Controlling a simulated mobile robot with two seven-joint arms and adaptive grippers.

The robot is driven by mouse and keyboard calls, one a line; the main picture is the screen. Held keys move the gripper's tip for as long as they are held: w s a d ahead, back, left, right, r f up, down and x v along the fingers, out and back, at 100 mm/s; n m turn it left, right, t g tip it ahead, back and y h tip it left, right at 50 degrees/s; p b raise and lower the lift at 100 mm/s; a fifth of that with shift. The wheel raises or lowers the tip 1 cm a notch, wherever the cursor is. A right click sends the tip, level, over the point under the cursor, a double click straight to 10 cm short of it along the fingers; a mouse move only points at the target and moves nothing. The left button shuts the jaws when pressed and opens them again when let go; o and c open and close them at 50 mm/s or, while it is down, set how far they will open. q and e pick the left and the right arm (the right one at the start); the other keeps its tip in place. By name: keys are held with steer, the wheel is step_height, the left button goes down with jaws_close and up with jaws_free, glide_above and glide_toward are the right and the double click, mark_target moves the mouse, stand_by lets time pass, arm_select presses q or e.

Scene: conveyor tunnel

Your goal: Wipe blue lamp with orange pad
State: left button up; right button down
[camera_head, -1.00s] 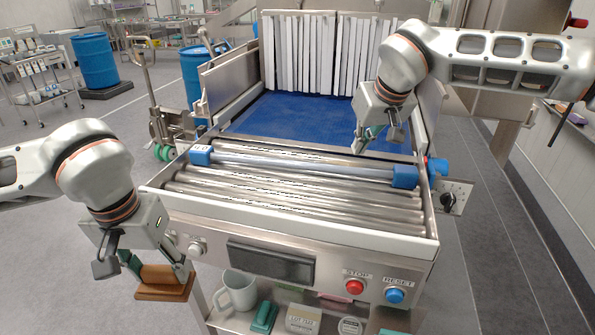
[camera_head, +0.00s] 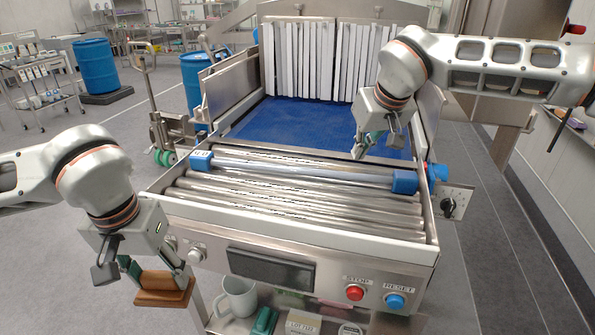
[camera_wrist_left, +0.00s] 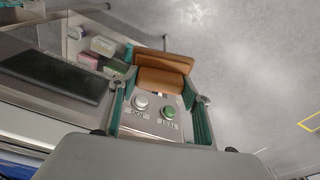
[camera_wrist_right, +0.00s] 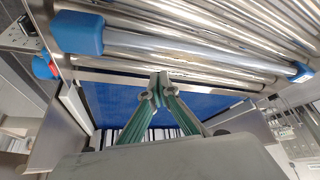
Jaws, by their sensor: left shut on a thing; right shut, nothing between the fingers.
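The blue lamp (camera_head: 300,168) is a long clear tube with blue end caps, lying across the rollers. Its caps also show in the right wrist view (camera_wrist_right: 78,33). My left gripper (camera_head: 150,277) is shut on the orange-brown pad (camera_head: 165,290), in front of the machine's left front corner, low and apart from the lamp. The pad shows between the fingers in the left wrist view (camera_wrist_left: 160,82). My right gripper (camera_head: 367,150) is shut and empty, above the blue belt behind the lamp's right part.
Metal rollers (camera_head: 300,205) fill the machine's front. The front panel has a red stop button (camera_head: 355,292) and a blue reset button (camera_head: 395,301). A mug (camera_head: 238,297) and small items sit on a shelf below. White strip curtains (camera_head: 330,60) hang behind the belt.

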arm_select(q)
steer(key=shift+f, duration=0.3)
arm_select(e)
steer(key=shift+f, duration=1.45)
stand_by(0.3)
